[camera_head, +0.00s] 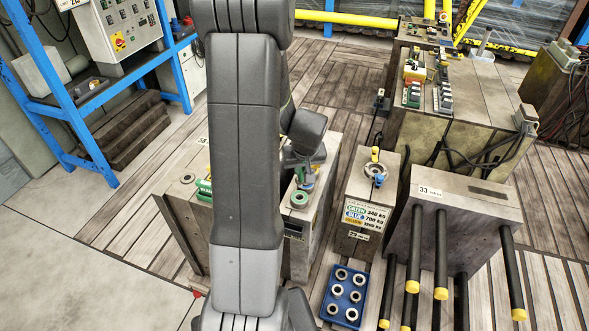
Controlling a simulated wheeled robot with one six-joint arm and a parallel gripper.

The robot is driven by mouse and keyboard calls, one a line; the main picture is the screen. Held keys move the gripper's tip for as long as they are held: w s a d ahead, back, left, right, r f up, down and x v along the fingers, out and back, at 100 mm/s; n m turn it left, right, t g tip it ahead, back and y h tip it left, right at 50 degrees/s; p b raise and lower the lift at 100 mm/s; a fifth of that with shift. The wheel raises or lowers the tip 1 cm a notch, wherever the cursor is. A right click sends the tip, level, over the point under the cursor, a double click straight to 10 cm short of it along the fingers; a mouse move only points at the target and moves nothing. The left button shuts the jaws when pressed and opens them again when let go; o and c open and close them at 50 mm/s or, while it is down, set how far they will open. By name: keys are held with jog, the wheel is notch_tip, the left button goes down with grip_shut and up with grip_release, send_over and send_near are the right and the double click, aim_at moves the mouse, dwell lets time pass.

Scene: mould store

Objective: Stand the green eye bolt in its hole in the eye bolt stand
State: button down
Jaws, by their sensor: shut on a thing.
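My gripper (304,172) is at the middle of the view, partly hidden by my arm, low over a grey block. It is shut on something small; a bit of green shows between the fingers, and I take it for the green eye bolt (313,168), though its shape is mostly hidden. Just below it a green ring (299,198) with a dark centre lies on the block top. The block to the right (359,215), with a green, blue and yellow load sign, looks like the eye bolt stand. A yellow piece and a blue piece with a round metal ring (375,172) are on its top.
A blue tray (327,310) with several metal rings lies on the floor in front. A grey block (465,205) with black, yellow-tipped rods stands at the right. Another block with a green object (204,188) is partly behind my arm. The floor at the left is clear.

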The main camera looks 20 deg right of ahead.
aim_at(301, 183)
jog(key=shift+w, duration=0.2)
jog(key=shift+s+f+b, duration=0.15)
jog(key=shift+f+b, duration=0.3)
jog(key=shift+f, duration=0.15)
jog(key=shift+f+b, duration=1.1)
jog(key=shift+f, duration=0.75)
jog(key=shift+f+b, duration=1.5)
jog(key=shift+b, duration=0.35)
jog(key=c, duration=1.4)
grip_release()
jog(key=shift+r, duration=0.15)
